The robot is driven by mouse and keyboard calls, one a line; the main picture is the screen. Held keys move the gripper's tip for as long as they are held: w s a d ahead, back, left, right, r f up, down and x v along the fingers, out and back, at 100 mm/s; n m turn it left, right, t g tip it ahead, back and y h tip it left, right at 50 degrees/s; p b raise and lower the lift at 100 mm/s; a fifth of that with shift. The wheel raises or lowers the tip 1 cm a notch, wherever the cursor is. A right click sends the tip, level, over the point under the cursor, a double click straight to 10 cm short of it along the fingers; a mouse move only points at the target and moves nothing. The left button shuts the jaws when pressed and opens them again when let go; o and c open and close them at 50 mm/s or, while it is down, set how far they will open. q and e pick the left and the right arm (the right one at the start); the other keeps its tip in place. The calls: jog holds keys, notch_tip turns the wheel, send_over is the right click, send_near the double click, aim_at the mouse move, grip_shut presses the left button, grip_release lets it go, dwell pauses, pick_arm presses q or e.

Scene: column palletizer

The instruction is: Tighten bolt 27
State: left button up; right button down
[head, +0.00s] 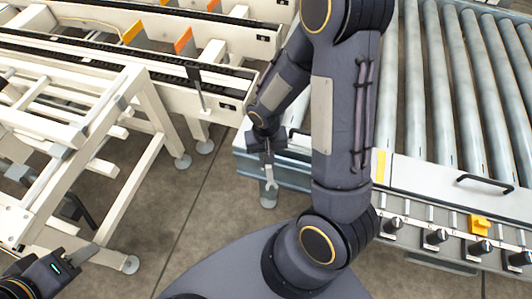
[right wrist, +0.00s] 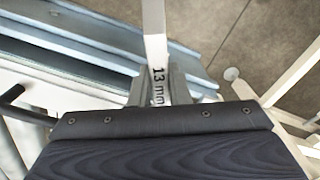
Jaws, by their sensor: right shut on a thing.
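My right gripper (head: 266,146) hangs down between the white conveyor frame and the roller conveyor. It is shut on a grey wrench (head: 269,178), whose open end points down. In the right wrist view the wrench (right wrist: 155,45) sits between the fingers (right wrist: 160,90) and bears the print "13 mm", partly cut off. My left gripper (head: 82,257) is at the lower left, below the white frame, with a grey finger showing; whether it is open is unclear. Bolt 27 cannot be made out in either view.
The white conveyor frame (head: 135,190) stands on round feet at the left. A roller conveyor (head: 440,90) with a black handle (head: 486,184) and a yellow block (head: 480,224) is at the right. Bare floor (head: 180,225) lies between them. Orange plates (head: 183,40) stand on the far conveyor.

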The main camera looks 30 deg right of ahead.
jog(key=shift+f+b, duration=0.7)
dwell(0.5)
dwell(0.5)
jog(key=shift+w+a+m, duration=1.05)
jog(key=shift+w+m, duration=0.35)
jog(key=shift+m, duration=0.65)
jog(key=shift+w+a+m, duration=1)
jog(key=shift+w+m, duration=0.35)
jog(key=shift+m, duration=0.65)
jog(key=shift+w+a+m, duration=1.05)
jog(key=shift+w+m, duration=0.35)
jog(key=shift+m, duration=0.65)
jog(key=shift+r+p, duration=0.15)
jog(key=shift+p, duration=0.15)
jog(key=shift+r+p, duration=1.55)
jog(key=shift+r, duration=0.1)
